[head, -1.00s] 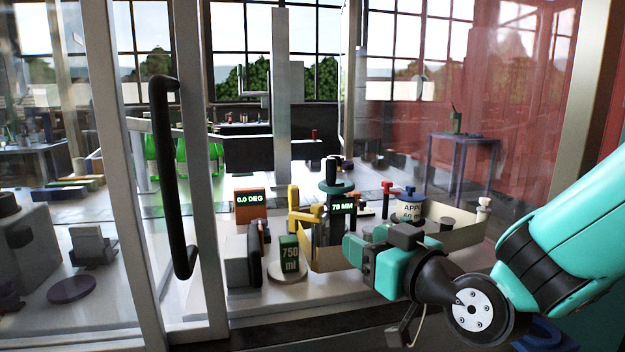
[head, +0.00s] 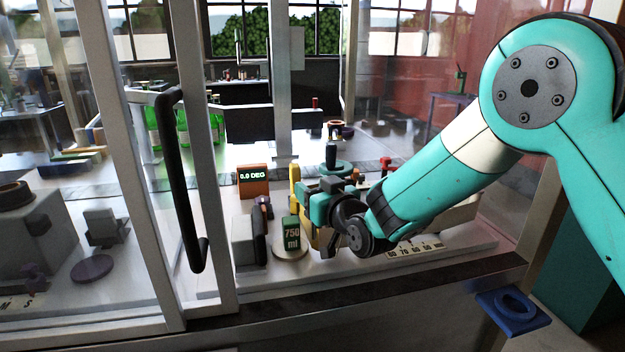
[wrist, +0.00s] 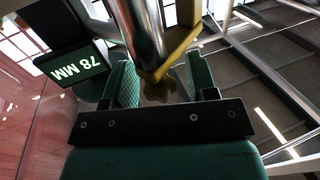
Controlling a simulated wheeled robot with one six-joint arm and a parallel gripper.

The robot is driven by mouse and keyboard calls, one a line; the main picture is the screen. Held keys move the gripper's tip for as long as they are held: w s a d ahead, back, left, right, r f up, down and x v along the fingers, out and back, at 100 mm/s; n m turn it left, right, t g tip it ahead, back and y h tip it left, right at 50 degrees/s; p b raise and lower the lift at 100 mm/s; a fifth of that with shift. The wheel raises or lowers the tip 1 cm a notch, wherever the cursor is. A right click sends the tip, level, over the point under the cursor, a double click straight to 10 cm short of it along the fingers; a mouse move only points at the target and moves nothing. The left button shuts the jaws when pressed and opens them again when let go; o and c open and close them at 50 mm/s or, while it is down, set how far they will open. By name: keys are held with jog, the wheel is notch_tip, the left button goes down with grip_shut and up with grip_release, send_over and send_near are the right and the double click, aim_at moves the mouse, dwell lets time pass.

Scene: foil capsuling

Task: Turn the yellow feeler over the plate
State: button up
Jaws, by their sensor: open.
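The yellow feeler (head: 295,190) stands in the middle of the bench, partly hidden behind my gripper (head: 309,208). In the wrist view, the yellow part (wrist: 180,50) and a shiny metal post show between the fingers of my gripper (wrist: 163,82). The gripper is open, with one green-padded finger on each side; I cannot tell whether either touches. A round pale plate (head: 290,256) carries a green 750 ml block (head: 291,233), just left of and in front of my gripper. The feeler's lower part is mostly hidden in the head view.
A 78 MM display (wrist: 80,62) is close by in the wrist view. An orange 0.0 DEG display (head: 253,181) and a grey block (head: 246,241) stand left of the feeler. A glass door frame with a black handle (head: 183,180) borders the left. The front ledge runs below.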

jog(key=shift+w+a, duration=0.3)
jog(key=shift+w, duration=0.1)
jog(key=shift+c, duration=0.3)
jog(key=c, duration=0.9)
jog(key=n+g+y+b, duration=0.1)
jog(key=y+b, duration=0.1)
jog(key=b, duration=0.3)
jog(key=n+g+y+b, duration=0.2)
jog(key=b, duration=0.4)
jog(key=shift+s+a+f+n+g, duration=0.1)
jog(key=shift+s+f+n+g, duration=0.05)
jog(key=shift+f+n+g, duration=0.2)
jog(key=shift+s+a+r+n+g+y+b, duration=0.1)
jog(key=shift+r+n+g+y+b, duration=0.3)
jog(key=shift+g+y+b, duration=0.35)
